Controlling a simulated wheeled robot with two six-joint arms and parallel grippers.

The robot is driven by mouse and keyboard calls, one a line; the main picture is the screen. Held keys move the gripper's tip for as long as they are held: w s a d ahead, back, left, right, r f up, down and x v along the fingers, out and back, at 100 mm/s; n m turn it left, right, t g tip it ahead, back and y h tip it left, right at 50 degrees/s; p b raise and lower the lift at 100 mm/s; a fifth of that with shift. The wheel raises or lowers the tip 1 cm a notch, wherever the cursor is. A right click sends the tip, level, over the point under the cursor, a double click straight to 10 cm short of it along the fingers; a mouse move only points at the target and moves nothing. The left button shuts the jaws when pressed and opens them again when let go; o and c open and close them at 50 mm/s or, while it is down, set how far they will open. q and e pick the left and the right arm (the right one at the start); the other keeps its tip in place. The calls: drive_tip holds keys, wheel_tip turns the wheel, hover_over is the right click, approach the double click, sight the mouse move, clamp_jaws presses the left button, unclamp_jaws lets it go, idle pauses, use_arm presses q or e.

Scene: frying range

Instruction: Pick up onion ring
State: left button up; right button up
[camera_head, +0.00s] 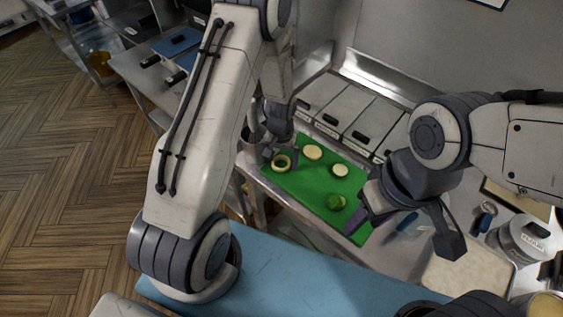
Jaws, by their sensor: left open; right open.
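A pale onion ring (273,162) lies at the left end of the green cutting board (306,181). My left gripper (266,148) hangs just above and beside the ring, its fingers partly hidden by my own arm; it is open, and I cannot tell whether it touches the ring. My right gripper (402,235) is open and empty over the right edge of the board.
Two pale round slices (313,152) (340,170) and a green vegetable piece (336,202) lie on the board. Lidded steel containers (346,116) stand behind it. A labelled metal pot (522,238) and a pale board (468,272) are at right.

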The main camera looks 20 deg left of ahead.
use_arm(q)
drive_tip(key=c, duration=0.9)
drive_tip(key=shift+r, duration=0.2)
